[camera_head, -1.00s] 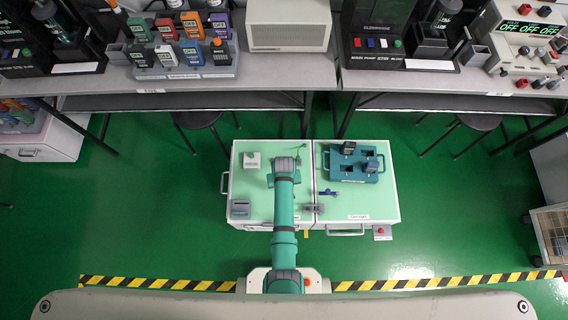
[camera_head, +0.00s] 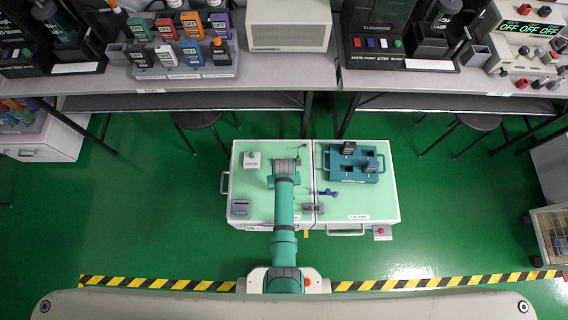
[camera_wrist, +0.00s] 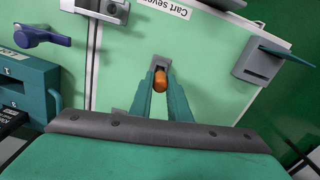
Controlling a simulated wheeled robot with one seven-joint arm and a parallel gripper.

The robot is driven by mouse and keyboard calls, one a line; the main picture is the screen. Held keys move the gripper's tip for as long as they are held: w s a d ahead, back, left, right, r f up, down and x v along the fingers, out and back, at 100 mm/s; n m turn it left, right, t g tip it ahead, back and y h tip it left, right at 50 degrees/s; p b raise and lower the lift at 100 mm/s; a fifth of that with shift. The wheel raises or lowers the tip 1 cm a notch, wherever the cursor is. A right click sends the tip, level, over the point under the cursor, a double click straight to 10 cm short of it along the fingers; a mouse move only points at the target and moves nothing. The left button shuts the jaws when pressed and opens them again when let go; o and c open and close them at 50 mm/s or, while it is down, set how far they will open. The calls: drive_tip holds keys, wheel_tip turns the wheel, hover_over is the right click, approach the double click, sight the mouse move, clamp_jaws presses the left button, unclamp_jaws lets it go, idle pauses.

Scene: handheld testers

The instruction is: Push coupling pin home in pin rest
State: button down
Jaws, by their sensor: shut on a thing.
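In the wrist view, my gripper (camera_wrist: 160,88) has its two teal fingers closed on an orange, round-ended piece, which I take to be the coupling pin (camera_wrist: 160,80). A small grey block with a dark opening, apparently the pin rest (camera_wrist: 161,62), is on the pale green cart top (camera_wrist: 205,60) just beyond the fingertips. The pin's lower part is hidden, so I cannot tell how deep it sits. In the head view, my arm covers the gripper, the pin and the rest.
A purple-handled latch (camera_head: 328,193) and a grey bracket (camera_head: 313,208) are right of my arm. A teal rack (camera_head: 340,176) with black pieces stands behind them. A grey box (camera_head: 240,208) and a white button box (camera_head: 252,161) are on the left.

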drive_tip(key=shift+f, duration=0.55)
drive_tip(key=c, duration=1.6)
unclamp_jaws()
wheel_tip(320, 180, up, 11)
drive_tip(key=shift+f, duration=0.1)
